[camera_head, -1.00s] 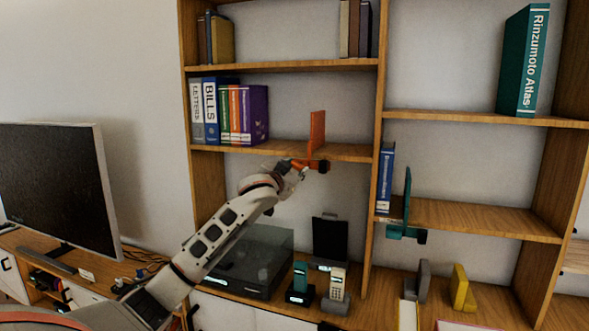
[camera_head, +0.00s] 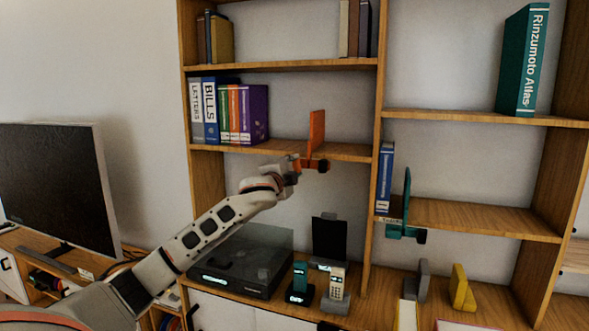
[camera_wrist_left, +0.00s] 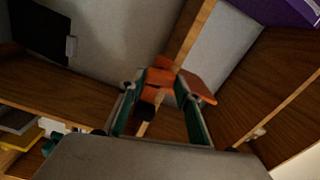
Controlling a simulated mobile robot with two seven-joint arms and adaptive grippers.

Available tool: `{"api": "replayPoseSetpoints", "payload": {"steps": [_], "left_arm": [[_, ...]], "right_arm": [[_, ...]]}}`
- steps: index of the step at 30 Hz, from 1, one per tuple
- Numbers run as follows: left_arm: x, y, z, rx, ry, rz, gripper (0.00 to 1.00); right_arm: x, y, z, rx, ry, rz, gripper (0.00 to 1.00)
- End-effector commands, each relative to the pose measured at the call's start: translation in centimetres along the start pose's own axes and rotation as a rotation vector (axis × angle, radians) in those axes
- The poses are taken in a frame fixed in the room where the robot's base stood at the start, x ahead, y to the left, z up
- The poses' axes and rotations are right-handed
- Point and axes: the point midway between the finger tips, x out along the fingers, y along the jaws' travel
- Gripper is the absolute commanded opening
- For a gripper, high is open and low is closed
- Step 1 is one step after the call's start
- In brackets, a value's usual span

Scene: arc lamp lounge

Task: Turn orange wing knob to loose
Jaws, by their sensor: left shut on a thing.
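The orange bookend (camera_head: 317,132) stands upright on the middle shelf, with its clamp and a dark round end (camera_head: 322,166) at the shelf's front edge. The orange wing knob (camera_wrist_left: 160,78) shows between the fingertips in the left wrist view. My left gripper (camera_head: 295,164) reaches the shelf edge from the left and is shut on the orange wing knob; it also shows in the left wrist view (camera_wrist_left: 160,90). In the head view the gripper hides most of the knob. My right gripper is not in view.
Binders (camera_head: 228,112) stand left on the same shelf. A teal bookend (camera_head: 407,195) with a similar clamp sits on the shelf to the right. Below are a dark turntable-like box (camera_head: 240,264) and phones (camera_head: 336,283). A monitor (camera_head: 55,185) stands at left.

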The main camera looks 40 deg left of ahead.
Motion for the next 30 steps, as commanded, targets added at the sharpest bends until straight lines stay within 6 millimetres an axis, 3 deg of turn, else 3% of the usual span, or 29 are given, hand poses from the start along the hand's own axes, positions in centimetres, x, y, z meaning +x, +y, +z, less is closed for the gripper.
{"api": "replayPoseSetpoints", "payload": {"steps": [12, 29, 30], "left_arm": [[0.01, 0.06, 0.02, 0.195, 0.000, 0.000, 0.12], [0.00, 0.06, 0.02, 0.226, -0.001, 0.000, 0.12], [0.00, 0.06, 0.03, 0.226, -0.001, 0.000, 0.38]], "right_arm": [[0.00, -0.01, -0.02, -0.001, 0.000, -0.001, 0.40], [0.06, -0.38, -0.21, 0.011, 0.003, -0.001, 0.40], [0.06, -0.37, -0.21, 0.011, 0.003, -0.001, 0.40]]}}
